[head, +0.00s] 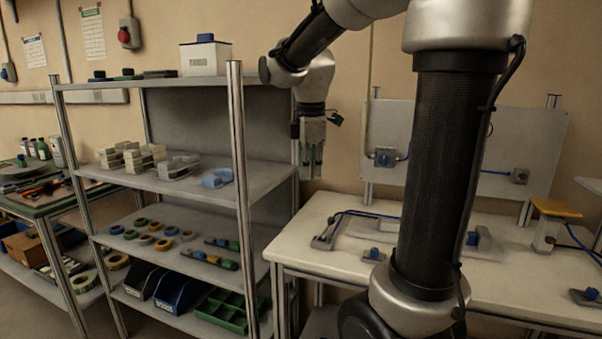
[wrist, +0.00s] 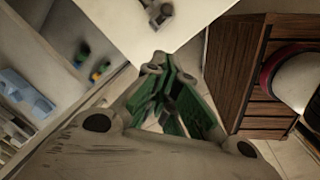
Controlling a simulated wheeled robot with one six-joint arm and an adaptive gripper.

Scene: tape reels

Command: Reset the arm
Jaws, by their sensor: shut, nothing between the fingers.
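My gripper (head: 312,172) hangs pointing down at the end of my arm in the head view, between the shelf rack and the white workbench. Its fingers are shut and hold nothing. In the wrist view the green finger pads of my gripper (wrist: 160,70) come together at the tips, with a corner of the white bench top beyond them. Several tape reels (head: 163,244) lie on the middle shelf of the rack, left of and below my gripper. My gripper appears clear of the rack and the bench.
The metal shelf rack (head: 239,150) stands left, with a white box (head: 206,57) on top and a green crate (head: 226,312) at the bottom. The white workbench (head: 300,250) stands right, with a back panel (head: 540,150). A wooden cabinet (wrist: 240,60) shows in the wrist view.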

